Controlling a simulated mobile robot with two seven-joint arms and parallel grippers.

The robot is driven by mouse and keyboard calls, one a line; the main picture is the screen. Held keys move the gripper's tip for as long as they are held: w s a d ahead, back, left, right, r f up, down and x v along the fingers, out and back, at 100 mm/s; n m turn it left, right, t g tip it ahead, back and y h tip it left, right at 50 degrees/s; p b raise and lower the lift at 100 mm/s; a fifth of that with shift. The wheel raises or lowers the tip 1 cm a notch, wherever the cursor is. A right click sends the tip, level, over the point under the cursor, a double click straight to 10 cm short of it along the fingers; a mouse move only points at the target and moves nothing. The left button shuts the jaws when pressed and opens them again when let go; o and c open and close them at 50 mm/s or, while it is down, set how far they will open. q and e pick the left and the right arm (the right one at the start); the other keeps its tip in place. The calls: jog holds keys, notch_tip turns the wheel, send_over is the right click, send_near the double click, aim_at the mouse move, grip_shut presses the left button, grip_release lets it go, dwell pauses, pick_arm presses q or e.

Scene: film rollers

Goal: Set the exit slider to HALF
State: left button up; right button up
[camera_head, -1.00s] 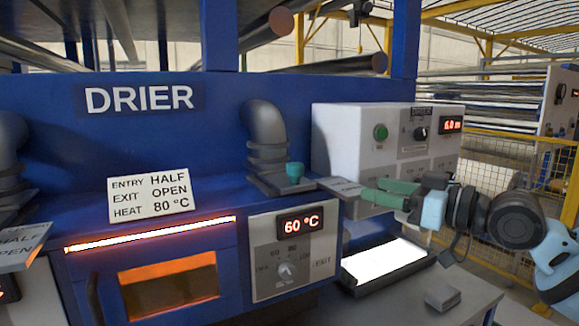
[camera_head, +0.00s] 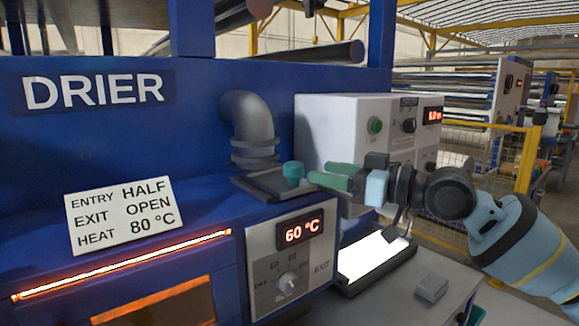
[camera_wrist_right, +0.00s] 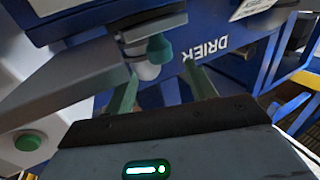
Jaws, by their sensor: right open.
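The exit slider (camera_head: 262,184) is a dark plate at the foot of the grey elbow pipe (camera_head: 247,120) on the blue drier. Its teal knob (camera_head: 292,172) stands upright near the plate's right end. My right gripper (camera_head: 318,173) is open, with its green fingers pointing left at the knob from just to its right. In the right wrist view, the knob (camera_wrist_right: 158,48) shows between and beyond the two fingertips (camera_wrist_right: 162,72); I cannot tell whether they touch it. The slider's position labels are hidden or unreadable. My left gripper is not in view.
A white card (camera_head: 124,215) reads ENTRY HALF, EXIT OPEN, HEAT 80 °C. The display (camera_head: 300,231) shows 60 °C above a dial (camera_head: 287,284). A white control box (camera_head: 335,125) stands close behind my gripper. A bright light panel (camera_head: 375,255) lies below it.

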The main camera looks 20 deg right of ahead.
aim_at(299, 164)
jog(key=p+x, duration=0.1)
jog(key=x, duration=0.5)
jog(key=shift+w+a+r, duration=0.15)
jog(key=shift+a, duration=0.1)
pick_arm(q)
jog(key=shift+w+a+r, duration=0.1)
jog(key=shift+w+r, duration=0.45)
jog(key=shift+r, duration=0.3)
pick_arm(e)
jog(key=shift+w+a, duration=0.4)
jog(key=shift+w, duration=0.05)
